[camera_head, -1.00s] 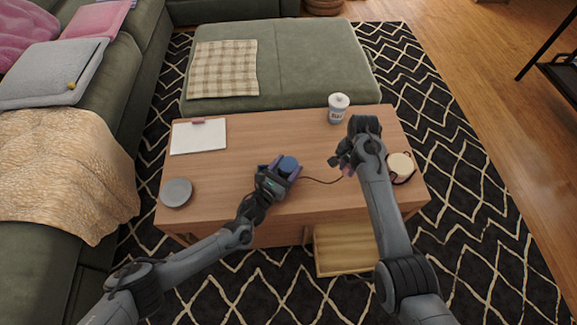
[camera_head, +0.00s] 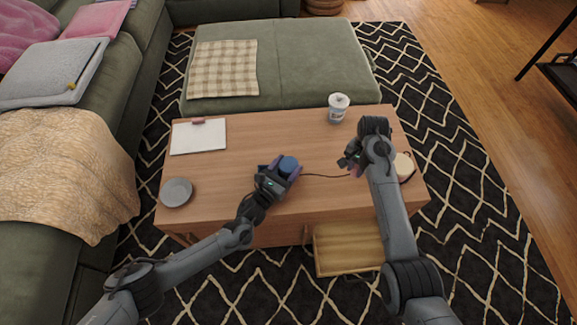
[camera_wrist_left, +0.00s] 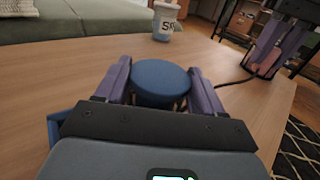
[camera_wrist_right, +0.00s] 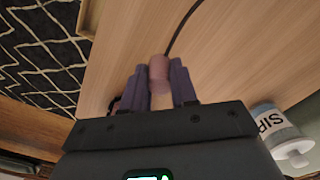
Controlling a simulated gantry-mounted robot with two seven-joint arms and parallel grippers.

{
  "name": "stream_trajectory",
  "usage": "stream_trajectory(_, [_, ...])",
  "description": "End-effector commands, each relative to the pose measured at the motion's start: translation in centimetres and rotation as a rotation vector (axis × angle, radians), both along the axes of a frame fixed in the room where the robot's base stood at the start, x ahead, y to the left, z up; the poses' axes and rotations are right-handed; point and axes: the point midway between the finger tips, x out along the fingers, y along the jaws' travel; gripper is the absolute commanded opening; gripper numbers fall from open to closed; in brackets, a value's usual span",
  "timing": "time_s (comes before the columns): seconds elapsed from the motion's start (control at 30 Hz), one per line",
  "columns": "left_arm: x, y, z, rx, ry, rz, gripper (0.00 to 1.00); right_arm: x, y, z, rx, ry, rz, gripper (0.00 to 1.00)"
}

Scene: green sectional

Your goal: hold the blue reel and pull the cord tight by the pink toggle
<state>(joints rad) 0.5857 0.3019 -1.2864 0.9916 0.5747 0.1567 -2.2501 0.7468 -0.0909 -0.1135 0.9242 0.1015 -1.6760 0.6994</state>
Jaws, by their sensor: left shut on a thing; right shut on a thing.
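The blue reel (camera_head: 288,165) is on the wooden table, near its middle. My left gripper (camera_head: 280,170) is shut on it; in the left wrist view the round blue reel (camera_wrist_left: 161,82) sits between the two purple fingers. A thin dark cord (camera_head: 325,176) runs from the reel to the right and looks nearly straight. My right gripper (camera_head: 355,165) is shut on the pink toggle (camera_head: 354,171) at the cord's other end. In the right wrist view the toggle (camera_wrist_right: 159,73) sits between the fingers, with the cord (camera_wrist_right: 182,28) leading away from it.
A labelled cup (camera_head: 338,108) stands at the table's back right. A cream-topped round thing (camera_head: 404,166) is partly behind my right arm. A grey dish (camera_head: 176,192) and a clipboard (camera_head: 198,136) lie on the left. A wooden drawer (camera_head: 347,250) is open in front.

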Motion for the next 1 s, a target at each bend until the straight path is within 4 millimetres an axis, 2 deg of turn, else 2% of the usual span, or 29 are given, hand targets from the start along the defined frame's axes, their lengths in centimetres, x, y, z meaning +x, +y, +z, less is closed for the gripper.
stream_trajectory(0.33, [0.0, 0.0, 0.0, 0.000, 0.001, 0.000, 0.36, 0.0, -0.3, 0.0, 0.000, 0.000, -0.001, 0.00])
stream_trajectory(0.67, [0.0, 0.0, 0.0, 0.000, 0.001, 0.000, 0.36, -0.1, -1.8, 0.0, 0.000, 0.000, -0.001, 0.00])
stream_trajectory(1.0, [0.0, 0.0, 0.0, 0.000, 0.001, 0.000, 0.36, -0.1, -1.8, 0.0, 0.000, 0.000, 0.000, 0.00])
